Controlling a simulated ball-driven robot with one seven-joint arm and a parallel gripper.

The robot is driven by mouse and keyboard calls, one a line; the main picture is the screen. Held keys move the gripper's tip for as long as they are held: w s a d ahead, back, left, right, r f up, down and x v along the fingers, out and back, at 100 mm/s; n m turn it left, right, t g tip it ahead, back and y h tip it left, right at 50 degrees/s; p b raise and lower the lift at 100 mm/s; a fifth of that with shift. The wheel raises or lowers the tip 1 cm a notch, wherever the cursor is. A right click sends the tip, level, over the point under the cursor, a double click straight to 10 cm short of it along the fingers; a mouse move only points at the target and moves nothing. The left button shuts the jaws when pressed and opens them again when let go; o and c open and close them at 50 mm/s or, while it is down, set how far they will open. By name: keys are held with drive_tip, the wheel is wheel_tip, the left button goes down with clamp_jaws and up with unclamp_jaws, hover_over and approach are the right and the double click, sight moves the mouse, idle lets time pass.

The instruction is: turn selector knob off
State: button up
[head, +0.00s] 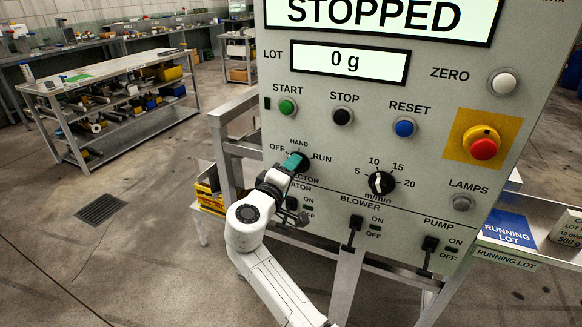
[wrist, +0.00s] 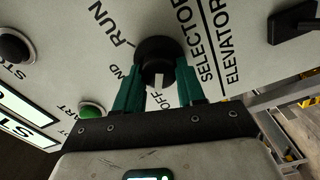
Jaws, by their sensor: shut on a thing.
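The black selector knob (wrist: 157,58) sits on the pale panel (wrist: 225,20), with RUN, HAND and OFF printed around it. My gripper (wrist: 160,82) is shut on the knob, one green finger on each side. A white mark on the knob shows between the fingers, on the side towards the OFF lettering; its exact setting is unclear at this slant. In the head view my gripper (head: 297,163) covers most of the knob, just left of the RUN label. The HAND label is partly hidden in the wrist view.
Near my gripper are the green START button (head: 287,106), the m/min dial (head: 381,183) and the elevator switch (head: 292,203). The blower switch (head: 355,226) and pump switch (head: 430,244) are further right. Open floor lies left of the panel.

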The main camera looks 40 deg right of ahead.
drive_tip(key=shift+n, duration=0.3)
drive_tip(key=o, duration=1.1)
drive_tip(key=shift+c, duration=0.2)
drive_tip(key=shift+a, duration=0.15)
drive_tip(key=b+v, duration=0.1)
drive_tip(key=v, duration=0.9)
drive_tip(key=shift+a, duration=0.3)
drive_tip(key=shift+s, duration=0.1)
